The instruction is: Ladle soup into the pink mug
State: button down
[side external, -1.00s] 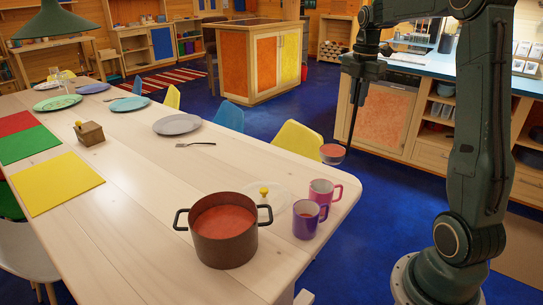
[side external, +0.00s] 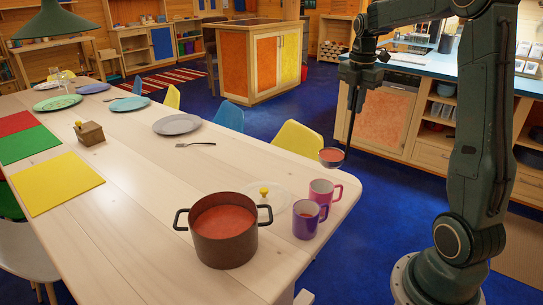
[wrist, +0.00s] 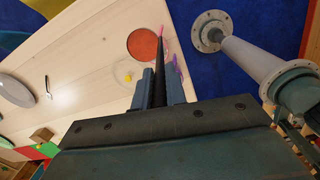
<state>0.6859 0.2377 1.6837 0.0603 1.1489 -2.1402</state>
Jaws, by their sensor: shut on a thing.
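My gripper (side external: 356,92) is shut on the upper handle of a dark ladle, which hangs down from it. The ladle's bowl (side external: 332,157) holds red soup and is above and just behind the pink mug (side external: 325,193), apart from it. The pink mug stands upright near the table's right edge; its contents are hard to make out. The brown pot (side external: 225,238) of red soup stands to its left. In the wrist view, my gripper (wrist: 160,88) holds the dark handle, with a round red soup surface beside it; I cannot tell whether this is pot or ladle.
A purple mug (side external: 308,220) with something red inside stands close in front of the pink mug. A clear lid with a yellow knob (side external: 263,193) lies behind the pot. A yellow chair (side external: 297,140) is behind the table edge. The middle of the table (side external: 140,185) is clear.

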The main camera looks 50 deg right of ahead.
jog(key=a+f+h, duration=1.2)
jog(key=a+f, duration=0.1)
jog(key=a, duration=0.5)
jog(key=shift+s+f, duration=0.2)
jog(key=shift+s, duration=0.2)
dwell(3.6)
jog(key=shift+a+r, duration=0.1)
jog(key=shift+r, duration=0.05)
jog(key=shift+r+y, duration=1.7)
jog(key=shift+r, duration=0.25)
